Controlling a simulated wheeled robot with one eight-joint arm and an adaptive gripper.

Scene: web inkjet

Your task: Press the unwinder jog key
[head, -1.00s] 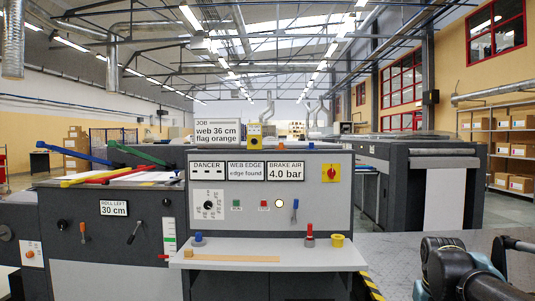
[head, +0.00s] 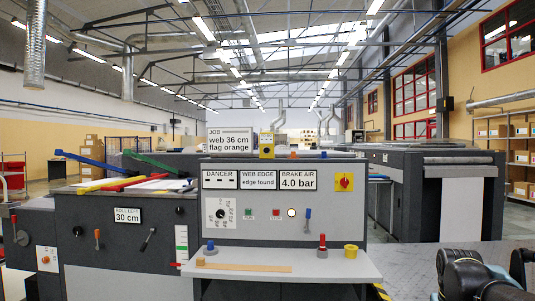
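The grey unwinder panel (head: 330,222) stands in the middle of the head view. It has a round black-and-white dial (head: 220,213), a green button (head: 248,213), a red button (head: 275,213), a lit white round button (head: 291,213) and a blue-handled lever (head: 308,218). A yellow box with a dark round button (head: 266,145) stands on the panel's top edge. The lettering by the buttons is too small to read, so I cannot tell which is the jog key. Part of my arm shows at the lower right; my gripper is out of view.
A pale shelf (head: 345,265) juts out below the panel, with a blue-topped piece (head: 210,248), a red-topped piece (head: 322,246), a yellow ring (head: 351,251) and a wooden strip (head: 245,266). A red knob on a yellow plate (head: 344,182) is at the panel's upper right.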

